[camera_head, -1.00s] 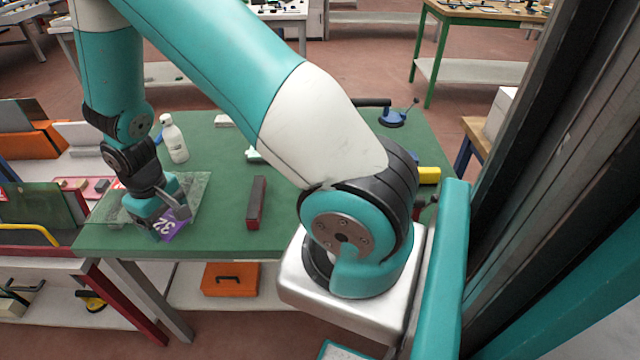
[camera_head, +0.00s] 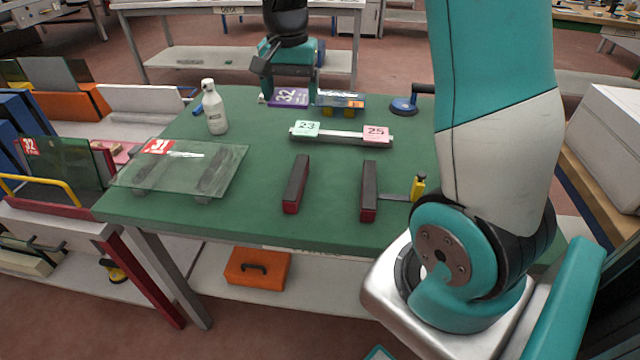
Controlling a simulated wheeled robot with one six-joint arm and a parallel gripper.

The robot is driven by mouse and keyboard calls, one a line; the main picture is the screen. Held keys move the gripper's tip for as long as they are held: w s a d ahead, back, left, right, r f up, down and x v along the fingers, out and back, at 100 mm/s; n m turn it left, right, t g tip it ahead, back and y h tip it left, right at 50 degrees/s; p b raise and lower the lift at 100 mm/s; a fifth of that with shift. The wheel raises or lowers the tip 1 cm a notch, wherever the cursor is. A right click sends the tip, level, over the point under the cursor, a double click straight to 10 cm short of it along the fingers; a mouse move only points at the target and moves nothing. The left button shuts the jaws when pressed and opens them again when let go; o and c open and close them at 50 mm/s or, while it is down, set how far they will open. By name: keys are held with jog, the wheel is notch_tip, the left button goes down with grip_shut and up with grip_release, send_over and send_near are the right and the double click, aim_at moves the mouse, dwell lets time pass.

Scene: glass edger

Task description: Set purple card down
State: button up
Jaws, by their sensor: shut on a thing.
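The purple card (camera_head: 289,97), marked 32, is at my gripper (camera_head: 288,82) near the far edge of the green table (camera_head: 265,140). My gripper is shut on the card, and its fingertips are partly hidden. The card is low at the tabletop; I cannot tell whether it touches. A grey bar (camera_head: 342,137) in front holds a mint card (camera_head: 305,128) marked 23 and a pink card (camera_head: 376,133) marked 25. A glass sheet (camera_head: 220,165) with a red card (camera_head: 158,146) lies at the table's left.
A white bottle (camera_head: 214,110) stands left of my gripper. A blue suction cup (camera_head: 404,105) and a small blue item (camera_head: 341,102) are to the right. Two dark red-sided blocks (camera_head: 296,184) (camera_head: 369,190) and a yellow-handled tool (camera_head: 417,188) lie nearer. Bare green table lies between glass and blocks.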

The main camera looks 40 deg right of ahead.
aim_at(297, 175)
notch_tip(297, 175, down, 19)
jog(key=shift+r, duration=0.1)
dwell(0.3)
jog(key=shift+f, duration=0.2)
jog(key=o, duration=0.8)
notch_tip(297, 175, up, 12)
jog(key=s+a+r+n+y, duration=0.1)
jog(key=s+a+r+n, duration=0.3)
jog(key=a, duration=0.3)
jog(key=s+a+r+n+y, duration=0.1)
jog(key=s+a+r+n, duration=0.25)
jog(key=a, duration=0.25)
jog(key=s+a+r+n, duration=0.1)
jog(key=s+a+n, duration=0.2)
jog(key=s, duration=0.2)
jog(key=s+a+r+n+y, duration=0.1)
jog(key=s+a+n, duration=0.2)
jog(key=s, duration=0.2)
jog(key=s+a+n+y, duration=0.1)
jog(key=s+a+n, duration=0.2)
jog(key=s+n, duration=0.1)
jog(key=shift+s+a+r, duration=0.3)
jog(key=shift+s+r, duration=0.1)
jog(key=shift+s, duration=0.05)
